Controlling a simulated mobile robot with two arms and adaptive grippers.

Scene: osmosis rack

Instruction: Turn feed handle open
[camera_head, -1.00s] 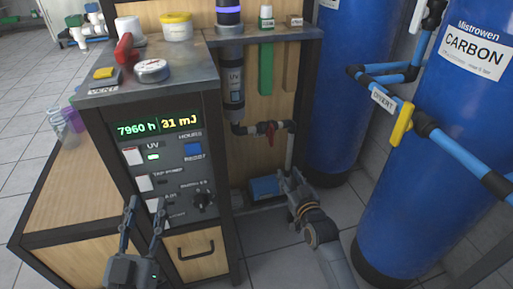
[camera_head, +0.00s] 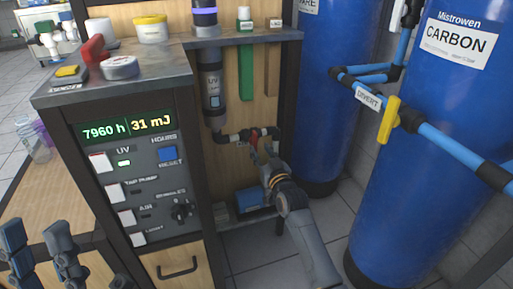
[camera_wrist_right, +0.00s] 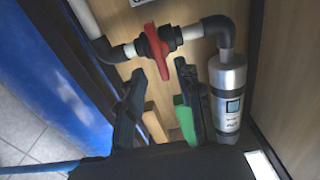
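A red valve handle (camera_head: 254,148) sits on the dark pipe below the UV cylinder; no label for it is readable. In the right wrist view, the red handle (camera_wrist_right: 156,50) lies across the pipe, just beyond my fingertips. My right gripper (camera_head: 264,160) is at the handle and partly hides it in the head view. In the wrist view, the right gripper (camera_wrist_right: 158,75) is open, with one finger on each side of the handle's lower end and nothing gripped. My left gripper (camera_head: 38,232) is open and empty at the lower left, in front of the cabinet.
A cabinet panel (camera_head: 160,195) with switches stands left of the right arm. The UV cylinder (camera_head: 212,85) and a green strip (camera_head: 246,72) are above the valve. Blue tanks (camera_head: 335,90) and a yellow handle (camera_head: 388,120) labelled DIVERT are at the right.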

